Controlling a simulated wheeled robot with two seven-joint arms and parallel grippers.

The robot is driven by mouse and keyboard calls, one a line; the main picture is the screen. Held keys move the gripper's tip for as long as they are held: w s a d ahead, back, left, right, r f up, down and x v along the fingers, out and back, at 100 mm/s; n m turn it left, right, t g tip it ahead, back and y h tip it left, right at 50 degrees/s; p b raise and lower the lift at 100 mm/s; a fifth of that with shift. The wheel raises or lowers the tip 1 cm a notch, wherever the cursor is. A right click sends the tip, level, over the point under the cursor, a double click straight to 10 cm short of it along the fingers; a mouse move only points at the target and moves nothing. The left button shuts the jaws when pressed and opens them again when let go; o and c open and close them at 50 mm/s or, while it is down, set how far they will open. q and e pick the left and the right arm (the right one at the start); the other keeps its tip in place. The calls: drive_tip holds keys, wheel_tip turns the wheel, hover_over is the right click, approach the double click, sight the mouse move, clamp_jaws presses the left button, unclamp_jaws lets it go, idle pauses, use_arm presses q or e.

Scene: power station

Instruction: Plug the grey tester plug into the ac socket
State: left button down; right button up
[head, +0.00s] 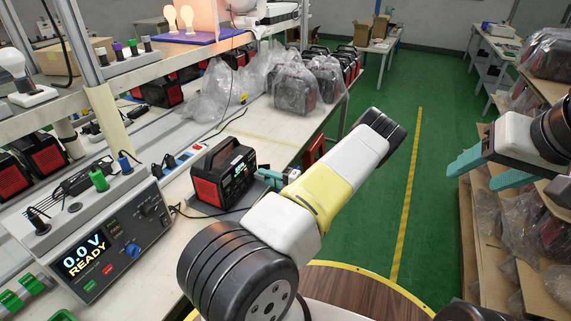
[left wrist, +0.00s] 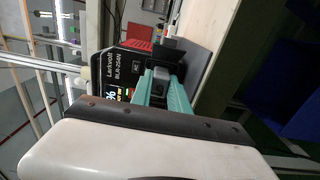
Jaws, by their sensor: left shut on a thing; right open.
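A black and red power station (head: 222,172) stands on the bench with its lit screen facing right. In the left wrist view its face (left wrist: 122,66) carries an AC label. My left gripper (head: 270,178) is at that face, mostly behind my arm. In the left wrist view the teal fingers (left wrist: 162,84) are shut on the small dark grey tester plug (left wrist: 160,75). The plug is close to the face; I cannot tell whether it touches or is inserted, and the AC socket is hidden. My right gripper (head: 470,170) is open and empty over the aisle, at the right.
A grey tester (head: 112,240) reading 0.0 V READY stands at the front left, its black cable (head: 205,215) running across the bench toward my arm. Bagged units (head: 296,88) stand farther back. Shelves (head: 480,235) hold bagged goods at the right. The green aisle is clear.

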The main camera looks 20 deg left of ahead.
use_arm(q)
drive_tip(key=shift+a, duration=0.25)
idle(0.6)
drive_tip(key=c, duration=1.2)
unclamp_jaws()
drive_tip(key=d, duration=0.7)
drive_tip(key=shift+s+d, duration=0.25)
drive_tip(key=shift+d, duration=0.1)
